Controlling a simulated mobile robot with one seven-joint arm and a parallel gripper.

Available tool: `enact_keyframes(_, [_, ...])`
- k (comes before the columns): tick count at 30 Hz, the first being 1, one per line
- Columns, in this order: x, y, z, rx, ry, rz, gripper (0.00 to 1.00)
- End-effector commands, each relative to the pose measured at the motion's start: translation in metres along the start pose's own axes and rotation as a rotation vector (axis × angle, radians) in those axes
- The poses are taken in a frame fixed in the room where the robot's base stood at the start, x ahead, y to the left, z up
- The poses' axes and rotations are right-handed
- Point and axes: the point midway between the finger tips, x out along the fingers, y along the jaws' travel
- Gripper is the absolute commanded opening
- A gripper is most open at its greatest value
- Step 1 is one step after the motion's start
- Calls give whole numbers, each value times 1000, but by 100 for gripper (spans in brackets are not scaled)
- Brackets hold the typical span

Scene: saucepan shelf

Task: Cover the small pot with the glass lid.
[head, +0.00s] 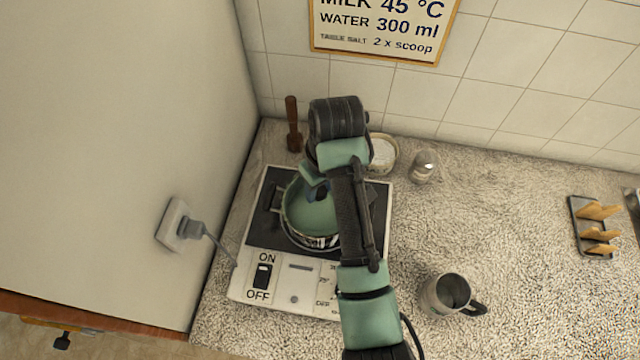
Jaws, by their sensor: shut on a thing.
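The small pot (312,241) is a shiny metal pan on the black hot plate, with a dark handle toward the left. A round, greenish, see-through disc, which looks like the glass lid (303,214), lies over its top. I cannot tell whether the lid rests on the rim or is held just above it. My gripper (318,193) is over the middle of the lid, shut on what looks like its dark knob. My arm hides the right side of the pot and lid and most of the gripper.
The hot plate (262,236) has an ON/OFF switch (262,276) at its front. A wooden tool (292,125) and a pale round dish (383,153) stand behind. A shaker (424,166), metal mug (450,294) and toast rack (590,228) stand right. A wall panel (110,150) bounds the left.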

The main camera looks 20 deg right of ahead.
Motion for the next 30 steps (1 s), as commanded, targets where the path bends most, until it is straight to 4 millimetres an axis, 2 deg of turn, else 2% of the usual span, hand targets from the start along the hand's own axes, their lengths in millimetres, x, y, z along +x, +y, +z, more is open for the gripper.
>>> enact_keyframes(21, [9,0,1,0,0,0,0])
enact_keyframes(22, [8,0,1,0,0,0,42])
enact_keyframes(27, [8,0,1,0,0,0,72])
enact_keyframes(30, [8,0,1,0,0,0,73])
